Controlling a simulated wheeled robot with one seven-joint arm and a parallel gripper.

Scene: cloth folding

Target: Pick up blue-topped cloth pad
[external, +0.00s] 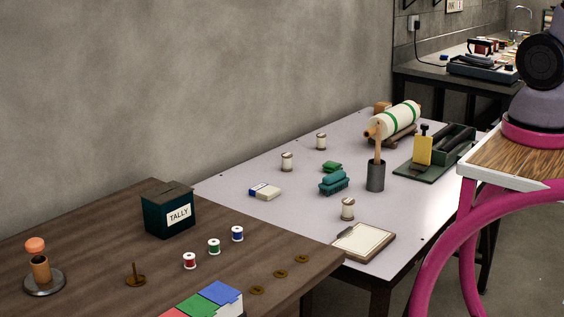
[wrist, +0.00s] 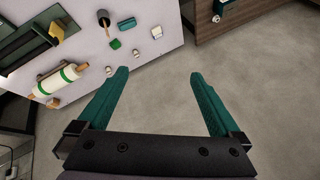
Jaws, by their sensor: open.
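In the external view, the blue-topped cloth pad (external: 221,292) lies at the bottom edge of the picture on the brown wooden table. Its top is flat blue and its side is pale. It sits beside a green-topped pad (external: 200,305) and a red-topped pad (external: 172,313), both partly cut off by the frame. I do not see these pads in the wrist view. My gripper (wrist: 160,73) shows there with two teal fingers spread wide and nothing between them, above bare grey floor. The gripper is outside the external view.
The brown table (external: 90,215) also holds the TALLY box (external: 169,210), thread spools (external: 213,246) and a round-based stand (external: 40,270). A pale table (external: 240,195) adjoins it, with a roll (external: 395,121), dark cup (external: 376,175) and clipboard (external: 363,243). Open floor (wrist: 165,120) lies below the gripper.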

